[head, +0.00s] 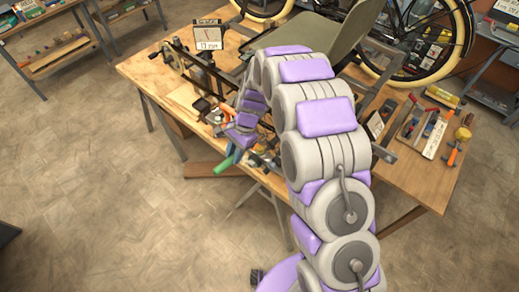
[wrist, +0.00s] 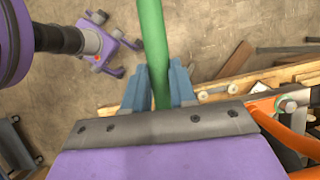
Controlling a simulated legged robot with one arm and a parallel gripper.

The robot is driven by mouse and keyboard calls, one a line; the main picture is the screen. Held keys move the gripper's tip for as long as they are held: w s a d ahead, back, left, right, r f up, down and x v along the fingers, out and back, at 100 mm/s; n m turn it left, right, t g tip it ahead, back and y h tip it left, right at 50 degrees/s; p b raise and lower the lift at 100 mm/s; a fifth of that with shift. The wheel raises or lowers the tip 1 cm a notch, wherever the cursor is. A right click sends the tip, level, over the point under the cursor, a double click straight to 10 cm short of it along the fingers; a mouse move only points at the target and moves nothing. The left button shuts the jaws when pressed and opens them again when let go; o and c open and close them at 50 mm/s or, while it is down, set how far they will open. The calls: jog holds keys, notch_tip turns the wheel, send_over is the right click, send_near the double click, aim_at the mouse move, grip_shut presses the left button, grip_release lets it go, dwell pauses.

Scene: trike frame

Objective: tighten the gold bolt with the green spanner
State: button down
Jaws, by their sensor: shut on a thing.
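My gripper (wrist: 158,92) is shut on the green spanner (wrist: 151,35) in the wrist view, with a blue finger on each side of its handle. The handle runs from the top edge of that view down between the fingers, and its far end is hidden behind the gripper body. In the head view the green spanner (head: 224,164) sticks out past the near edge of the workbench, beside my arm's end. My gripper (head: 236,150) is small and partly hidden there. I cannot make out the gold bolt in either view.
The wooden workbench (head: 150,68) carries the dark trike frame (head: 184,62), a seat (head: 318,35) and a display (head: 209,37). A tool tray (head: 432,137) lies at right. Orange handles (wrist: 283,135) are close to my gripper's right. Open floor (head: 110,200) lies at the left.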

aim_at(219, 168)
jog(key=shift+s+a+r+p, duration=0.3)
jog(key=shift+s+a+r, duration=0.45)
jog(key=shift+s+a, duration=0.15)
jog(key=shift+s+a+r+p, duration=0.25)
jog(key=shift+s+a+r, duration=0.55)
jog(key=shift+s, duration=0.15)
jog(key=shift+s+f, duration=0.1)
jog(key=shift+f, duration=0.05)
